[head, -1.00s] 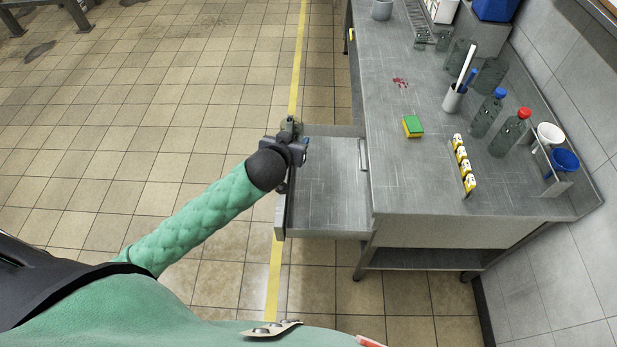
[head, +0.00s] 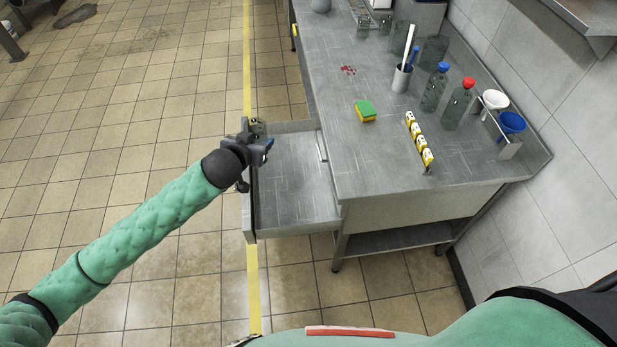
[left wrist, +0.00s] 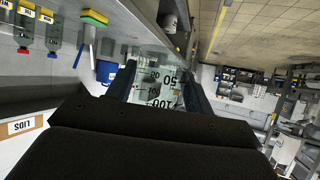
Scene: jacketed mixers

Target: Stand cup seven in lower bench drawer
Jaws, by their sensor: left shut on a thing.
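The bench drawer (head: 290,205) is pulled out to the left of the steel bench, and its visible floor is bare. My left gripper (head: 262,150) is over the drawer's outer left edge, near its far corner. In the left wrist view the two fingers of the left gripper (left wrist: 160,88) are shut on a clear cup (left wrist: 152,92) with dark graduation marks. No number seven can be read on it. In the head view the cup is mostly hidden or too small to make out. My right gripper is not in view.
The bench top (head: 375,165) carries a sponge (head: 365,112), a row of yellow labelled items (head: 419,140), a pen holder (head: 401,79), two capped bottles (head: 457,106), and a rack with white and blue cups (head: 511,123).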

